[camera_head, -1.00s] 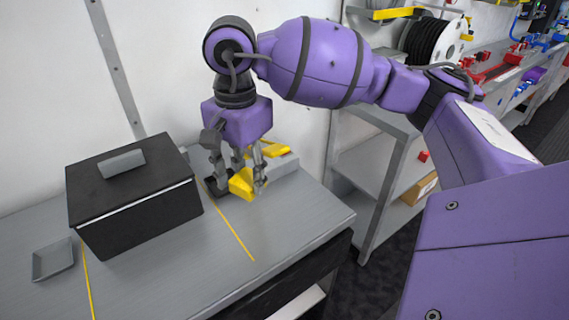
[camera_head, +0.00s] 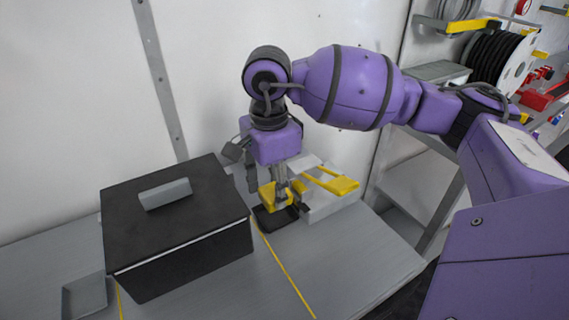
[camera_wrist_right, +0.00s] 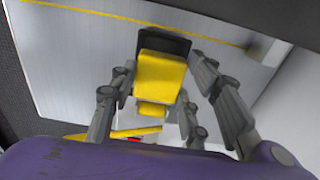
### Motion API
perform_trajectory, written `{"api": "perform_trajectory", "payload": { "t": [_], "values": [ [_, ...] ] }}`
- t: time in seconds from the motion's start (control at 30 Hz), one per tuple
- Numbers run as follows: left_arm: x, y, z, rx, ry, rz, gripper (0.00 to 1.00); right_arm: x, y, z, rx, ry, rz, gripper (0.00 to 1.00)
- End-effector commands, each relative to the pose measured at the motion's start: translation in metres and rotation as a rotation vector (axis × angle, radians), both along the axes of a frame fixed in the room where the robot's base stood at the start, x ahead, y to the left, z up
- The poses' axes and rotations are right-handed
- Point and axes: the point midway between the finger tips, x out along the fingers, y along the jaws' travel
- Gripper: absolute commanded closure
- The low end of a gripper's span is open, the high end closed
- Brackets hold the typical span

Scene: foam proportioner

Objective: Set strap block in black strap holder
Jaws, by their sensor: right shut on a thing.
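The yellow strap block (camera_head: 266,193) is between the fingers of my right gripper (camera_head: 279,188), which is shut on it. The small black strap holder (camera_head: 270,220) sits on the grey table, directly below the block in the head view. In the right wrist view the block (camera_wrist_right: 160,75) covers part of the black holder (camera_wrist_right: 178,45), whose far edge shows beyond it. I cannot tell whether the block touches the holder or hangs just above it. My left gripper is not in view.
A large black lidded box (camera_head: 180,225) stands left of the holder. A light grey box (camera_head: 325,207) with yellow parts (camera_head: 335,181) stands close on the right. A small grey tray (camera_head: 84,297) lies at the lower left. The table's front right is clear.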

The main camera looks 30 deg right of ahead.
Motion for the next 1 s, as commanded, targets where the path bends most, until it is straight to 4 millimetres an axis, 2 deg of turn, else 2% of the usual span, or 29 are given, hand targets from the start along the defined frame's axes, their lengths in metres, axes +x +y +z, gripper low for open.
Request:
{"api": "perform_trajectory", "payload": {
  "t": [0.13,0.43,0.93,0.97,1.0],
  "values": [
    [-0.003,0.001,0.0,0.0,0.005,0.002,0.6,0.0,0.0,-0.012,0.001,0.0,0.0,0.85],
    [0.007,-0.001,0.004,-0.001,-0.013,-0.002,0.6,0.0,0.0,-0.047,0.0,0.001,-0.001,0.85],
    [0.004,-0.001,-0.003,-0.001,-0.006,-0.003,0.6,0.001,0.0,-0.057,0.0,0.0,0.0,0.85],
    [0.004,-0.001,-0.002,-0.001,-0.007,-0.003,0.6,0.0,0.0,-0.056,0.0,-0.001,0.0,0.53],
    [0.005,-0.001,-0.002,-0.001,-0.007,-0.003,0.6,0.001,0.0,-0.055,0.0,-0.001,0.0,0.48]
  ]
}}
